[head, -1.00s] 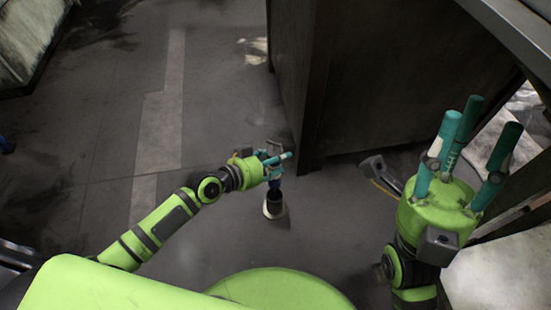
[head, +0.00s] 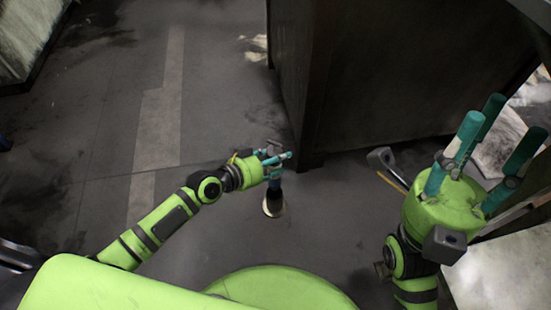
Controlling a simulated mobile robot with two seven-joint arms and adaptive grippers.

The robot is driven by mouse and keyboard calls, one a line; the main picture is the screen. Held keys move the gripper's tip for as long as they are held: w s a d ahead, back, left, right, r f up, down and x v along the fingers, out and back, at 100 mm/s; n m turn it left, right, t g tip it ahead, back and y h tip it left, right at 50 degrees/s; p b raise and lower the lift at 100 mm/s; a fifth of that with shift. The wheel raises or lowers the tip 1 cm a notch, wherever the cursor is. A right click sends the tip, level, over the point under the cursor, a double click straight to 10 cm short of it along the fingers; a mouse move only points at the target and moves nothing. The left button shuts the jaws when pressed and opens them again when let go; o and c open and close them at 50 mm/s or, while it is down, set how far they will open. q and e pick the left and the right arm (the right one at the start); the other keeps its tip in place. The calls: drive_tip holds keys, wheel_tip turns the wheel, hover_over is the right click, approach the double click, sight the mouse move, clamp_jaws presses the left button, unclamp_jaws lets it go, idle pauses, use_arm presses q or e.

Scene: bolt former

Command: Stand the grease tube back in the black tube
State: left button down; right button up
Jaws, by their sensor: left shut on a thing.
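My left gripper (head: 279,162) has teal fingers and is shut on the grease tube (head: 275,183), a small bluish shape showing just below the fingers. Most of the grease tube is hidden by the fingers. The black tube (head: 271,205) stands on the floor directly below, with a pale patch around its foot. The grease tube's lower end meets the black tube's top in the picture; I cannot tell whether it is inside. My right gripper (head: 499,128) is at the right, far from both, with its teal fingers spread, open and empty.
A large dark cabinet (head: 410,80) stands just behind and right of my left gripper; its near corner is close to the fingers. Bare grey floor (head: 225,110) lies open to the left. A pale surface (head: 505,265) lies at the lower right.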

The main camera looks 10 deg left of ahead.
sight(272, 183)
use_arm(q)
drive_tip(key=shift+f+b, duration=1.9)
drive_tip(key=shift+f, duration=0.25)
drive_tip(key=shift+f+b, duration=3.4)
drive_tip(key=shift+f, duration=0.05)
drive_tip(key=shift+c, duration=1.8)
unclamp_jaws()
drive_tip(key=shift+f, duration=0.1)
drive_tip(key=shift+s, duration=0.1)
